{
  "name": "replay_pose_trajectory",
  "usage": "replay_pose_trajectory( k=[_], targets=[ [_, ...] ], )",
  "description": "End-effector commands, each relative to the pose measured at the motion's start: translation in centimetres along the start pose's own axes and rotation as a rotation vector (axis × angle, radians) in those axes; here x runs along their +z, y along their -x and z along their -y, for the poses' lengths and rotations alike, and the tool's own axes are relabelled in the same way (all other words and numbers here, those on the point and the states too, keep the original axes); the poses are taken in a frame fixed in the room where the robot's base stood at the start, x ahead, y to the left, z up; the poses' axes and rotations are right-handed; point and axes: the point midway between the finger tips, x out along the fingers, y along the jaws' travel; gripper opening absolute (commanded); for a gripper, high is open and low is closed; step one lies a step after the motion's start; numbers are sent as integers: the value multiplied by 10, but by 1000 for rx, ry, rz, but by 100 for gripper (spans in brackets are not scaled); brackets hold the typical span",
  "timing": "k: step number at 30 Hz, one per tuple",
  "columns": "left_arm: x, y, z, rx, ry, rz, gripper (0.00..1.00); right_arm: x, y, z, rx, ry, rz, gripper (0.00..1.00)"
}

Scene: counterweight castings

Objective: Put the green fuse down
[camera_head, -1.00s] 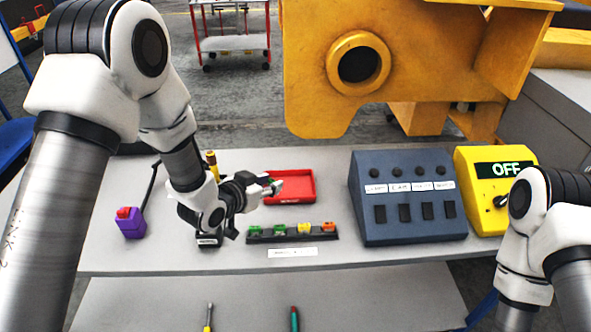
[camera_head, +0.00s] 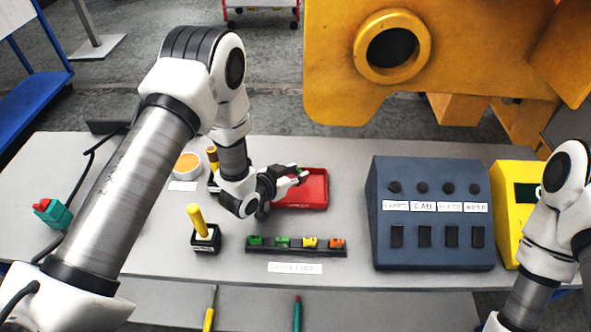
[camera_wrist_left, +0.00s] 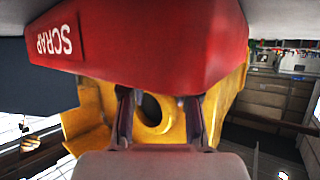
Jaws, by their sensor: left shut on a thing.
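My left gripper (camera_head: 298,176) is shut on the green fuse (camera_head: 299,170), a small green piece at its fingertips. It is over the back left part of the red tray (camera_head: 318,203), and I cannot tell how high above it. In the left wrist view the red tray (camera_wrist_left: 150,62), marked SCRAP, fills the upper middle, with my left gripper's fingers (camera_wrist_left: 160,100) below it. The fuse cannot be made out there. My right gripper is out of view; only part of my right arm shows.
A black strip (camera_head: 296,252) holding green, yellow and orange fuses lies in front of the tray. A yellow-handled lever (camera_head: 202,228) stands to its left. A blue switch console (camera_head: 432,240) and a yellow box (camera_head: 507,205) stand to the right. A red-topped teal box (camera_head: 54,214) is far left.

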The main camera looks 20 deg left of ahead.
Motion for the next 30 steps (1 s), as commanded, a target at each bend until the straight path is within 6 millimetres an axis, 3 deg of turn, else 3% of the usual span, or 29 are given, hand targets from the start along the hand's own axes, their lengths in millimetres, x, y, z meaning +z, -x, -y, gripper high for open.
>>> replay_pose_trajectory(
  k=[10, 11, 12, 13, 25, 30],
  targets=[
    [6, -3, 0, 0, 0, 1, 7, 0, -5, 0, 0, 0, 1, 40],
    [6, -2, 0, 0, 0, 1, 34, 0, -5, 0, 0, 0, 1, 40],
    [4, -2, 0, 0, 0, 1, 48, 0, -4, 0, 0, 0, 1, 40],
    [4, -2, 0, 0, 0, 1, 56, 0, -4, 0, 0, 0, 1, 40],
    [1, 4, 1, -1, 2, 2, 56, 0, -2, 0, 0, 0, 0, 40],
    [4, 39, 1, -3, 4, 2, 56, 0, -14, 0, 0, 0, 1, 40]
  ],
)
